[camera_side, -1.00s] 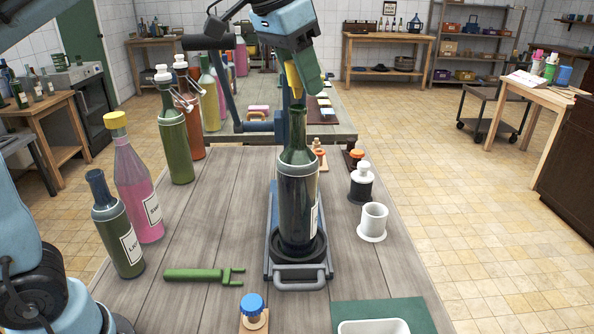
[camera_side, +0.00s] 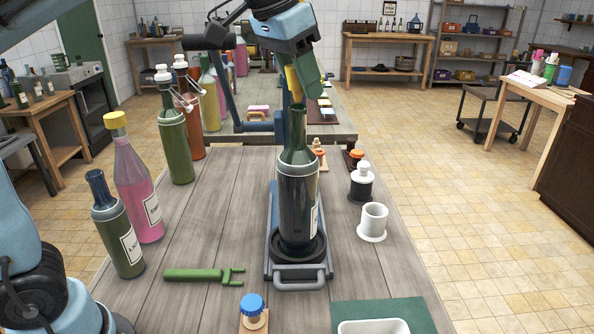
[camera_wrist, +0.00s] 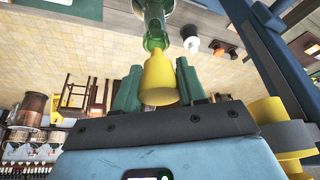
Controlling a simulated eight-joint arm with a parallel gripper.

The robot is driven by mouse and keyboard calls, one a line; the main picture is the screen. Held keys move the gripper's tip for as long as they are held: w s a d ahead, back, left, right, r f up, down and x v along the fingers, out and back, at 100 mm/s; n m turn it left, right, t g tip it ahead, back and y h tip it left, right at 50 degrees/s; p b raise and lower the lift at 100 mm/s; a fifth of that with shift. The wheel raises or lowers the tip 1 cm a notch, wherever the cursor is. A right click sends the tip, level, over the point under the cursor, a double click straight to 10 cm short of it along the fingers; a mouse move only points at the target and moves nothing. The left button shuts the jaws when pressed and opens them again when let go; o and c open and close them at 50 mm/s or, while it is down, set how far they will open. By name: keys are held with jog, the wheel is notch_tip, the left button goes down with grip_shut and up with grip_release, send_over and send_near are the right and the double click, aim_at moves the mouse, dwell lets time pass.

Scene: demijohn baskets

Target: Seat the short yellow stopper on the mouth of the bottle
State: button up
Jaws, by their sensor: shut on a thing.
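The yellow stopper (camera_side: 294,84) is held upright-to-slightly-tilted between the green fingers of my gripper (camera_side: 303,80), right above the bottle's mouth. In the wrist view the stopper (camera_wrist: 158,82) sits between both fingers, its narrow end pointing at the bottle neck (camera_wrist: 155,18). The dark green bottle (camera_side: 296,190) stands upright in a round black holder on a blue-grey stand (camera_side: 299,284). The stopper's lower end is at or just over the mouth; I cannot tell whether they touch.
Left are a pink bottle with yellow cap (camera_side: 138,190), a dark green bottle (camera_side: 118,225) and more bottles behind. A green fork-ended tool (camera_side: 204,275) lies in front. A white cup (camera_side: 373,221) and black-and-white stopper (camera_side: 362,185) stand right. Bare tabletop lies between.

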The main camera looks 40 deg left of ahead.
jog(key=shift+f, duration=1.25)
jog(key=shift+r, duration=0.45)
dwell(2.7)
jog(key=shift+r, duration=2.5)
jog(key=s+a+f+n+y, duration=0.1)
jog(key=s+a+f+n, duration=0.25)
jog(key=s+a, duration=0.3)
notch_tip(320, 180, down, 17)
jog(key=s, duration=0.1)
jog(key=d+r+m, duration=0.1)
jog(key=d+r, duration=0.5)
jog(key=r, duration=0.4)
jog(key=w+r, duration=0.2)
jog(key=r, duration=0.2)
jog(key=w+r+m, duration=0.1)
jog(key=w+r, duration=0.2)
jog(key=r, duration=0.2)
jog(key=w+r+m+h, duration=0.1)
jog(key=w+r, duration=0.1)
jog(key=r, duration=0.2)
jog(key=shift+w+d+r+m, duration=0.25)
